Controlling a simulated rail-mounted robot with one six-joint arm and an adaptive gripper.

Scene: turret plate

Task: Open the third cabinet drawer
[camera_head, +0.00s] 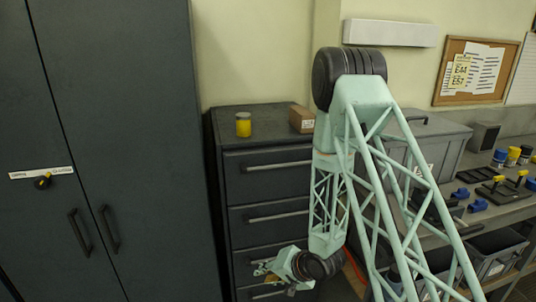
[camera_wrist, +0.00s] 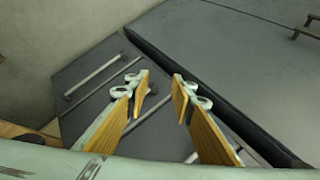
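A dark grey drawer cabinet (camera_head: 265,141) stands in the middle of the head view, with several drawers stacked and pale bar handles. All visible drawer fronts look shut. The third drawer (camera_head: 243,257) from the top is partly hidden by my gripper (camera_head: 263,269), which is low in front of it. In the wrist view my gripper (camera_wrist: 162,78) shows two yellow-padded fingers apart, with nothing between them. Behind the fingers is the drawer front, with one bar handle (camera_wrist: 92,77) to the left and another (camera_wrist: 152,109) seen between the fingers. Contact with a handle cannot be told.
A tall dark cabinet (camera_head: 130,120) with two door handles stands close on the left. A small brown box (camera_head: 302,119) and a yellow jar (camera_head: 243,125) sit on the drawer cabinet. A workbench (camera_head: 490,215) with tools and bins is at the right.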

